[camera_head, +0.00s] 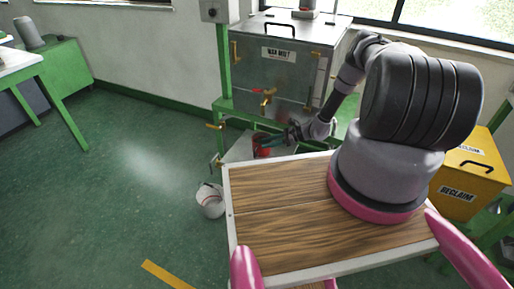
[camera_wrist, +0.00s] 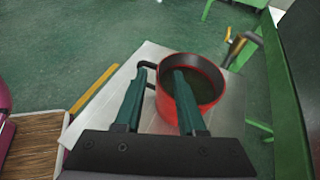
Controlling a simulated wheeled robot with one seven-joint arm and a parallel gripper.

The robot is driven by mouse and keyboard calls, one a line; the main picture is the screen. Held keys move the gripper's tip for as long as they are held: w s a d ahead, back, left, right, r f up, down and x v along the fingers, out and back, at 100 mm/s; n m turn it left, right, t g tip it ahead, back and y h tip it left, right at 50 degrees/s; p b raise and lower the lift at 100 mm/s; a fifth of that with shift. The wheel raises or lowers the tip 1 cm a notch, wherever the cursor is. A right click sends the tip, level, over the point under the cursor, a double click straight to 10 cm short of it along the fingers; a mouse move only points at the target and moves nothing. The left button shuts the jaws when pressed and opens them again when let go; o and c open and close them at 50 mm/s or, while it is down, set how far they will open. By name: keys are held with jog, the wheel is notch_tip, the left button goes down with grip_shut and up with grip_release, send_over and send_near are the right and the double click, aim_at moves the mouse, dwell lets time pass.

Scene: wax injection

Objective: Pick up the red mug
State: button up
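The red mug (camera_head: 261,146) stands upright on a pale metal shelf (camera_head: 238,150) below the tap of the wax melt tank. In the wrist view the mug (camera_wrist: 205,108) shows its open top and dark inside, with its dark handle (camera_wrist: 148,66) on the left. My gripper (camera_wrist: 160,71) is open and empty. Its right finger overlaps the mug's opening, and its left finger lies outside the mug, by the handle. I cannot tell whether either finger touches the mug. In the head view my gripper (camera_head: 272,141) is right beside the mug, partly covering it.
The wax melt tank (camera_head: 285,72) with its brass tap (camera_head: 266,98) stands above the shelf on a green frame (camera_head: 224,62). A white bucket (camera_head: 210,202) is on the floor. A yellow reclaim box (camera_head: 462,195) is at right. The floor at left is clear.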

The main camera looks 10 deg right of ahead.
jog(key=shift+x, duration=0.95)
grip_shut()
jog(key=shift+s+f, duration=0.1)
dwell(0.5)
